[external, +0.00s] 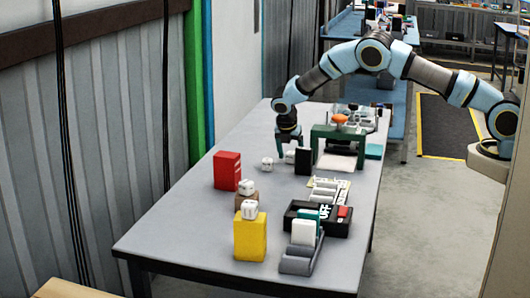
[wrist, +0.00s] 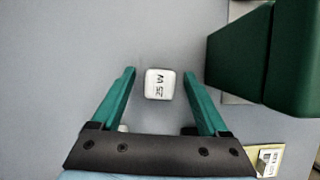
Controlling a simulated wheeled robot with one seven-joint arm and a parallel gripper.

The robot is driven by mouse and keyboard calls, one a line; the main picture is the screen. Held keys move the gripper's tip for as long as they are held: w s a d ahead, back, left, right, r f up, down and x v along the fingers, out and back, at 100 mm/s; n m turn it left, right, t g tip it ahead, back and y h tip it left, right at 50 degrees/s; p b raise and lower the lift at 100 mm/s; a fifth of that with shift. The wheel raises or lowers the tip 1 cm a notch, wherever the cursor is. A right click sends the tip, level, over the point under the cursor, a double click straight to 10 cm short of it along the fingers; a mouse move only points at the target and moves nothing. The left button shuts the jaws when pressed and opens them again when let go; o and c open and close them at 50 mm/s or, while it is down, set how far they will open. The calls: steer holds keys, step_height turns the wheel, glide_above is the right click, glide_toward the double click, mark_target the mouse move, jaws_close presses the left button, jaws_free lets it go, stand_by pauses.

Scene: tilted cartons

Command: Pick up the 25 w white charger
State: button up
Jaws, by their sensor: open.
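The white charger (wrist: 160,84) is a small rounded cube marked "25 W", lying between the two teal fingers in the wrist view. My gripper (wrist: 159,73) is open, with a finger on each side of the charger and a visible gap to both. In the external view my gripper (external: 289,143) points down over the far part of the table, and a white cube (external: 290,157) shows just below it. I cannot tell the exact height of the fingertips above the charger.
A green stand (external: 338,133) is close on the right and also fills the wrist view's upper right (wrist: 285,55). Another white cube (external: 267,163) stands nearby. A black box (external: 303,161), red box (external: 227,170) and yellow box (external: 250,238) stand on the grey table (external: 190,235).

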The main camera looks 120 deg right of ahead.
steer(key=shift+c, duration=0.4)
jaws_close()
